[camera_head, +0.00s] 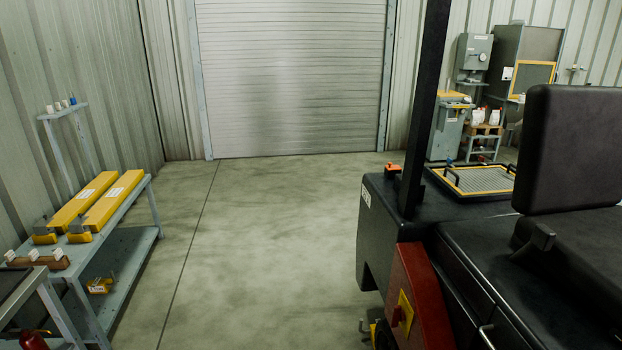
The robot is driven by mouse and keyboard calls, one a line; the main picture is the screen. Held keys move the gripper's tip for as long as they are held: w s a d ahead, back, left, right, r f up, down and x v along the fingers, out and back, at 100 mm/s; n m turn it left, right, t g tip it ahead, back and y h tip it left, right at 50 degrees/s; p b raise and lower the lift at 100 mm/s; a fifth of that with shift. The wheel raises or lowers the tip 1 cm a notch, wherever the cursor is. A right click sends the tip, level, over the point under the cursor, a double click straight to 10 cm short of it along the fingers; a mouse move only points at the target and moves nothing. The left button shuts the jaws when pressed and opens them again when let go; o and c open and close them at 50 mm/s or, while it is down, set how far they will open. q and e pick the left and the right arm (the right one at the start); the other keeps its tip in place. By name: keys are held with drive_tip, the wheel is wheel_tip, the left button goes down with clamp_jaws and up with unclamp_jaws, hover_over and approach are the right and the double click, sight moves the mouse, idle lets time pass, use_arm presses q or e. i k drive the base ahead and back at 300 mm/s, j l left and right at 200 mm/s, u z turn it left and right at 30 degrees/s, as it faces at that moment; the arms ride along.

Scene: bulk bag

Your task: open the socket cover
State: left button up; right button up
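A dark vehicle (384,228) with a seat (575,140) fills the right side. On its near side is a curved red panel (428,300). I cannot tell whether either of these is the socket cover, or whether a cover is open or shut. Neither of my grippers is in view.
A grey bench (137,236) on the left carries two long yellow boxes (112,198). A red extinguisher-like object (33,340) is at bottom left. Grey machines (449,125) stand at the back right. The concrete floor (270,240) between bench and vehicle is clear up to a shutter door (290,80).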

sight(390, 167)
drive_tip(key=i+j+z, duration=0.3)
drive_tip(key=i+z, duration=0.15)
drive_tip(key=i, duration=0.15)
drive_tip(key=i+j+z, duration=0.4)
drive_tip(key=i+j, duration=0.1)
